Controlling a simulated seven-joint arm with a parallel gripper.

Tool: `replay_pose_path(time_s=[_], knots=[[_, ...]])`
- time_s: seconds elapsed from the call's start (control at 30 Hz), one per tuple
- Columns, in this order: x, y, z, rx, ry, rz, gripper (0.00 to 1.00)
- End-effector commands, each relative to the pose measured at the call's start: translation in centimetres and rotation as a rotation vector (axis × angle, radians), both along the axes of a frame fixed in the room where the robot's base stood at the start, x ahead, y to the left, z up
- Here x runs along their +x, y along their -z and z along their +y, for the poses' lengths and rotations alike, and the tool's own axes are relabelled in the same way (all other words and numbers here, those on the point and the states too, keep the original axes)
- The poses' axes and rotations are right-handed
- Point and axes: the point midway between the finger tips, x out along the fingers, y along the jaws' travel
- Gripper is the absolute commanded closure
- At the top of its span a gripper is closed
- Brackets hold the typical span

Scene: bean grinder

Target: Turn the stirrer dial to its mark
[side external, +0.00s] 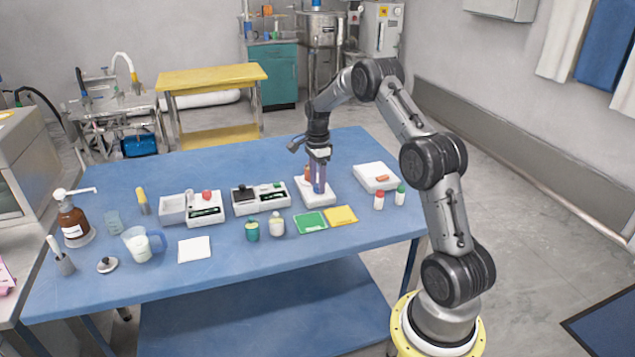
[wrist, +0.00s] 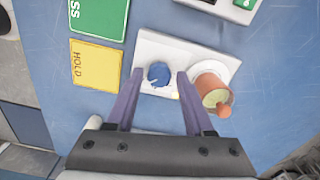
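The stirrer is a white box (wrist: 205,52) with a round blue dial (wrist: 158,74) on its top in the wrist view. A small pale yellow spot (wrist: 175,95) shows beside the dial; I cannot tell whether it is the mark. An orange cup (wrist: 212,90) stands on a round plate at the right end of the stirrer. My gripper (wrist: 160,77) is open, with its purple fingers on either side of the dial and gaps showing between. In the side view my gripper (side external: 319,186) points down over the stirrer (side external: 317,203), and the dial is hidden.
The green card (side external: 310,222) and the yellow "HOLD" card (side external: 341,215) lie close to the stirrer. A white device (side external: 375,174) and two small capped bottles (side external: 389,198) stand to its right. A black-topped scale (side external: 259,198) stands to its left.

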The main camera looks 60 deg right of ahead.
Motion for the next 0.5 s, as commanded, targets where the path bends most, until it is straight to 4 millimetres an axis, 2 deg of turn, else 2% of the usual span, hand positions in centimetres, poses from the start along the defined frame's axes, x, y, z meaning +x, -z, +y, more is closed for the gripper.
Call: replay_pose_path(time_s=[0.07, 0.33, 0.5], knots=[[0.0, 0.1, 0.0, 0.001, -0.001, 0.001, 0.33], [0.0, 0.2, 0.0, 0.002, -0.002, 0.002, 0.33], [0.0, -1.1, 0.0, -0.001, -0.002, -0.001, 0.33]])
